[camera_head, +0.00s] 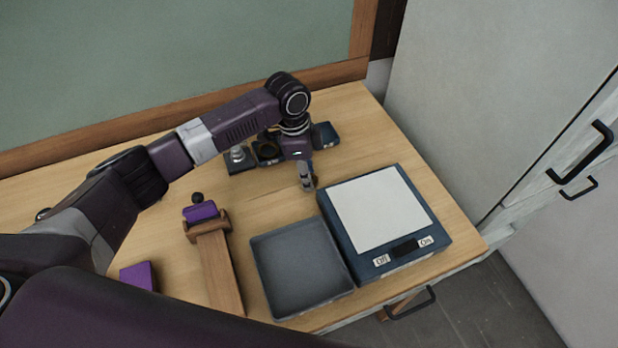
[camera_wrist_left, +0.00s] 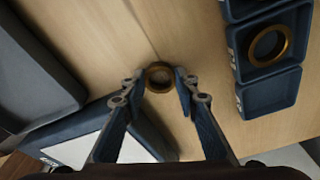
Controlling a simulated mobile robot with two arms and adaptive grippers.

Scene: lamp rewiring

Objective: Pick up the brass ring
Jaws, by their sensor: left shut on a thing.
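A brass ring (camera_wrist_left: 159,77) stands between the two fingertips of my left gripper (camera_wrist_left: 158,84) in the left wrist view. The gripper is shut on it, one finger on each side. In the head view my left gripper (camera_head: 308,182) points down over the wooden table, just left of the scale's back corner; the ring is hard to make out there. A second brass ring (camera_wrist_left: 269,45) lies in a dark blue compartment at the right of the wrist view. I cannot tell whether the gripped ring touches the table. My right gripper is not in view.
A dark grey tray (camera_head: 300,265) and a blue scale with a white plate (camera_head: 380,212) stand at the front right. Small dark holders (camera_head: 240,160) stand behind the gripper. A wooden piece (camera_head: 218,270) and a purple block (camera_head: 138,276) lie left.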

